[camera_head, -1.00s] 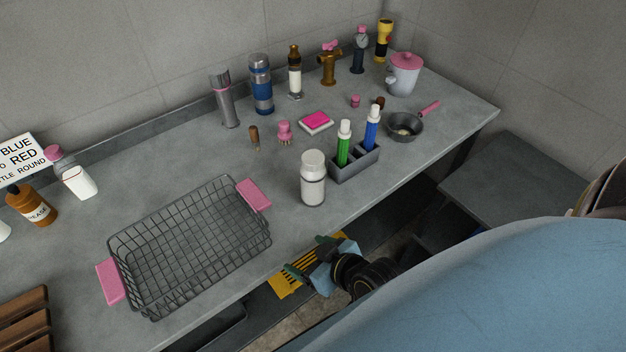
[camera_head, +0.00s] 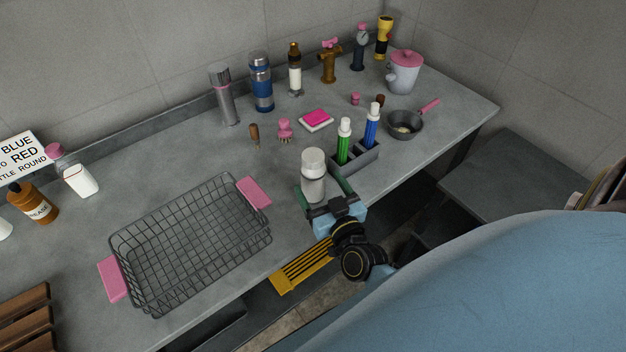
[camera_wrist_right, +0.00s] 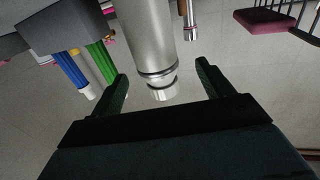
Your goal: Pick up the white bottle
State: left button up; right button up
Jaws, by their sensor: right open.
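The white bottle (camera_head: 313,163) stands upright on the grey worktop, between the wire basket and the grey caddy. It has a pale cap and also fills the top middle of the right wrist view (camera_wrist_right: 150,35), where it appears upside down. My left gripper is not in view.
The caddy (camera_head: 358,162) with green and blue bottles stands close right of the white bottle. The wire basket (camera_head: 190,240) with pink handles is to the left. A pink-capped white bottle (camera_head: 78,178) stands far left.

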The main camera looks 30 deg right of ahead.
jog(key=w, duration=0.2)
jog(key=w+d, duration=0.1)
jog(key=w, duration=0.4)
jog(key=shift+w+d, duration=0.15)
jog(key=shift+d, duration=0.15)
jog(key=c, duration=1.2)
